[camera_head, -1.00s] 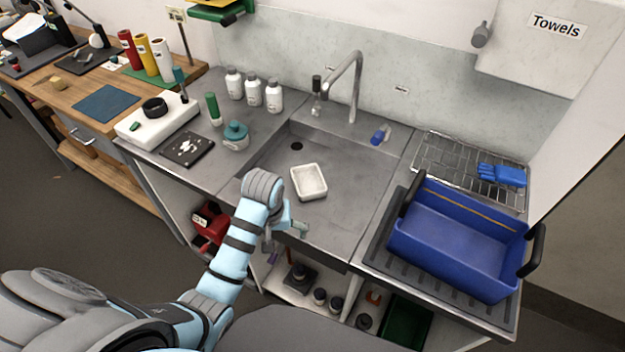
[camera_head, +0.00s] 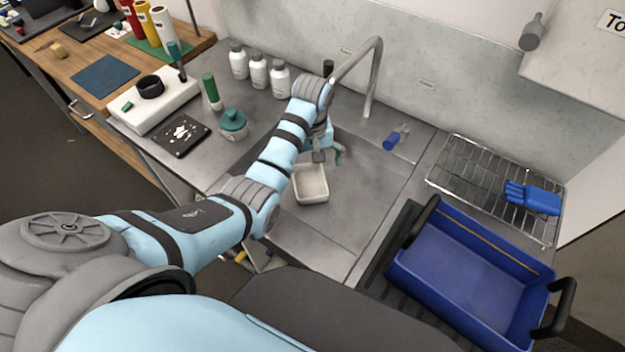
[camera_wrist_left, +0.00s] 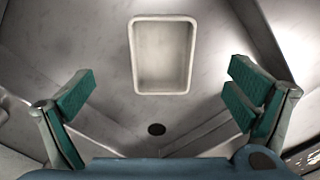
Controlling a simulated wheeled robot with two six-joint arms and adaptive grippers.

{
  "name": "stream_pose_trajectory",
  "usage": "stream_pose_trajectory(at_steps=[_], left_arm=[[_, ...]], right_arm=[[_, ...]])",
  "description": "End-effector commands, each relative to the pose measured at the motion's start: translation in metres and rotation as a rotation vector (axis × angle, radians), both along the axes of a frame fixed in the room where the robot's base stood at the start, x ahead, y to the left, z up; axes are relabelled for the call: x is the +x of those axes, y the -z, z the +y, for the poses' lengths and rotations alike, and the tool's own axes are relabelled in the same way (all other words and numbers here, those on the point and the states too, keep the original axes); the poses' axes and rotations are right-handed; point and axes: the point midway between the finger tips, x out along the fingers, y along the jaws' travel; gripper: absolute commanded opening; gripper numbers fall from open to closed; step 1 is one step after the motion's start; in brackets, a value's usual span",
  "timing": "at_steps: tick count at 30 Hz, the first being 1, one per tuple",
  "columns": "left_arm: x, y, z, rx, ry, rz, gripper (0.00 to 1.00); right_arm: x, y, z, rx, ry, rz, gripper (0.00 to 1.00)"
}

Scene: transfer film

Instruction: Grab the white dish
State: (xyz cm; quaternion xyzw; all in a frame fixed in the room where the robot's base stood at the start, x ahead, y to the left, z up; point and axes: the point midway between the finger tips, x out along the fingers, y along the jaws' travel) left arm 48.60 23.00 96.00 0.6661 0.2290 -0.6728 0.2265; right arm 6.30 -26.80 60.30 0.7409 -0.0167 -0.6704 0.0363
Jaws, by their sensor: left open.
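The white dish (camera_head: 312,184) is a small rectangular tray lying in the steel sink basin in the head view. It also shows at the top middle of the left wrist view (camera_wrist_left: 163,55), whole and empty. My left gripper (camera_head: 328,156) is over the sink at the dish's far edge, with part of the arm just left of the dish. In the left wrist view its teal fingers (camera_wrist_left: 160,97) are spread wide with nothing between them, and the dish lies beyond them. My right gripper does not show.
A tap (camera_head: 374,80) stands at the back of the sink. A blue tub (camera_head: 455,290) and a wire rack (camera_head: 470,180) with a blue glove (camera_head: 532,197) are to the right. The drain (camera_wrist_left: 156,129) is bare.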

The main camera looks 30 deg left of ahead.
Motion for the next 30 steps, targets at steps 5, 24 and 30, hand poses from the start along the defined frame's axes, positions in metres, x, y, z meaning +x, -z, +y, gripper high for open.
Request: stream_pose_trajectory(at_steps=[5, 24, 30], left_arm=[[0.003, 0.044, -0.002, 0.0, 0.006, 0.004, 0.98], [0.005, 0.104, 0.005, -0.001, 0.003, 0.001, 0.92], [0.005, 0.103, 0.005, -0.001, 0.002, 0.001, 0.6]], right_arm=[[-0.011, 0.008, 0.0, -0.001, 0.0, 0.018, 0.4], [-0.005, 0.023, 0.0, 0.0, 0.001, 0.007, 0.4], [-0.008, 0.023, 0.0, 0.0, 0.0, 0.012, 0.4]])
